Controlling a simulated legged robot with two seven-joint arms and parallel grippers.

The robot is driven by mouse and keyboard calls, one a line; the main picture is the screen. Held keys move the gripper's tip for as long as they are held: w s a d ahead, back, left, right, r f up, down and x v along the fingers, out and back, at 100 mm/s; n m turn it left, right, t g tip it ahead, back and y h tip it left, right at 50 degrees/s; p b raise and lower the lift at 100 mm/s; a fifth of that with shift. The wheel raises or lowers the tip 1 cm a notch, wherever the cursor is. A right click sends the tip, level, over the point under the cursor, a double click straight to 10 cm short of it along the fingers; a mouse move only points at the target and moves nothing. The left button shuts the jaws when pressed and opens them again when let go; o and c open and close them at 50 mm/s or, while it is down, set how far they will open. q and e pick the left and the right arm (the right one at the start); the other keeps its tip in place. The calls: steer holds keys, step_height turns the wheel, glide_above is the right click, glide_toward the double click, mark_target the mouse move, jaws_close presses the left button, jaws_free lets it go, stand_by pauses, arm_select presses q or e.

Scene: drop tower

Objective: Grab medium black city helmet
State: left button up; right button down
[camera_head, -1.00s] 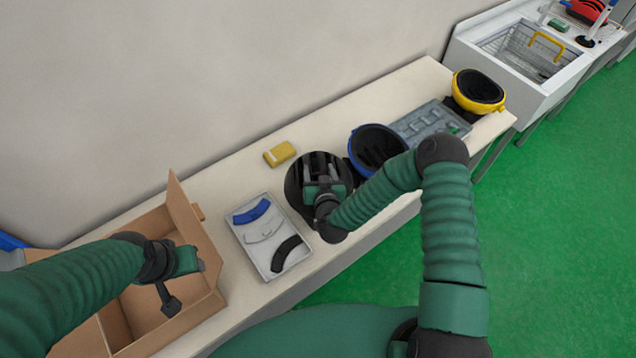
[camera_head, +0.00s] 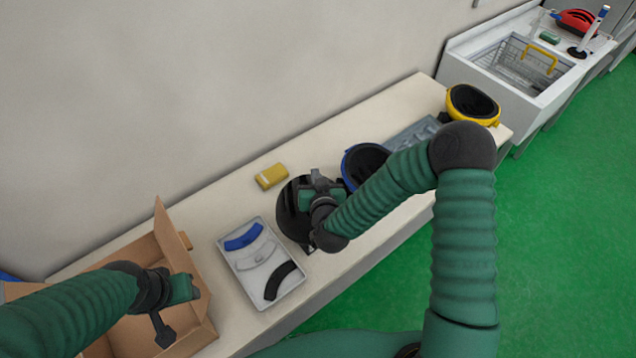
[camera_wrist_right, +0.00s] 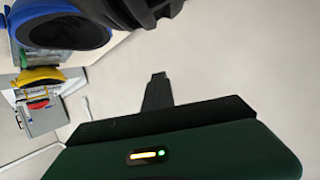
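The black helmet (camera_head: 287,212) sits on the table between the grey tray and the blue helmet (camera_head: 352,166), partly hidden by my right gripper (camera_head: 318,184) and wrist. The right gripper is over the helmet's upper right side; whether its fingers touch or close on it is hidden. In the right wrist view one dark finger (camera_wrist_right: 157,92) shows, with a black part (camera_wrist_right: 145,10) at the top edge that I cannot identify. My left gripper (camera_head: 168,325) hangs over the open cardboard box (camera_head: 172,240), apart from the helmets; its opening is unclear.
A grey tray (camera_head: 232,258) holds blue, white and black curved pieces. A yellow block (camera_head: 271,176) lies near the wall. A grey parts tray (camera_head: 408,134) and a yellow helmet (camera_head: 472,105) are farther right. Beyond is a white sink unit with a wire basket (camera_head: 515,62).

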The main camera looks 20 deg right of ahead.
steer(key=shift+a+r, duration=0.25)
steer(key=shift+w+a, duration=0.1)
steer(key=shift+a, duration=0.15)
steer(key=c, duration=1.9)
jaws_free()
steer(key=shift+w+d+f, duration=0.1)
steer(key=shift+w+d, duration=0.05)
steer(key=shift+d, duration=0.05)
steer(key=shift+c, duration=0.2)
steer(key=o, duration=0.7)
steer(key=shift+d, duration=0.4)
steer(key=o, duration=0.8)
steer(key=shift+a, duration=0.25)
steer(key=shift+c, duration=0.2)
steer(key=shift+o, duration=0.2)
steer(key=shift+a, duration=0.2)
